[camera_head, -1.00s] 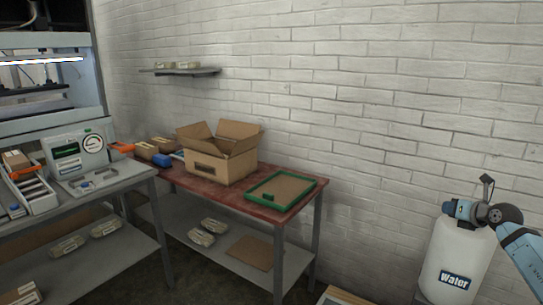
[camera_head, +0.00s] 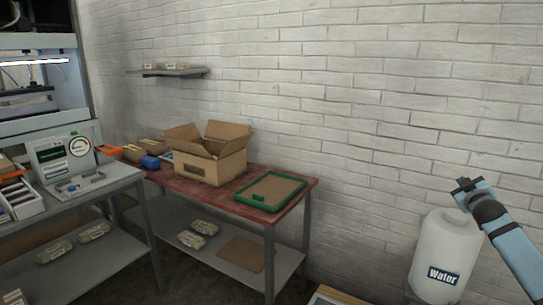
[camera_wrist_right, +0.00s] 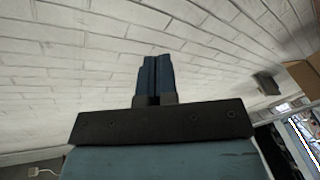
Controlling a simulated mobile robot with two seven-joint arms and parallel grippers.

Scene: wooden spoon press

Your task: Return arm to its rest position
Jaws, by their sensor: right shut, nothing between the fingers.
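My right arm comes in from the right edge of the head view, with the right gripper (camera_head: 463,183) at its upper end, in front of the brick wall and near the top of the white water tank (camera_head: 446,250). In the right wrist view the two dark blue fingers of the right gripper (camera_wrist_right: 154,75) are together, with nothing between them. Only brick wall shows beyond the fingers. My left gripper is in neither view.
A red-topped table (camera_head: 222,201) holds an open cardboard box (camera_head: 215,163) and a green-rimmed tray (camera_head: 302,185). A workbench (camera_head: 120,175) with a control panel stands at left. A small shelf (camera_head: 190,73) is on the wall. The wall area between table and tank is clear.

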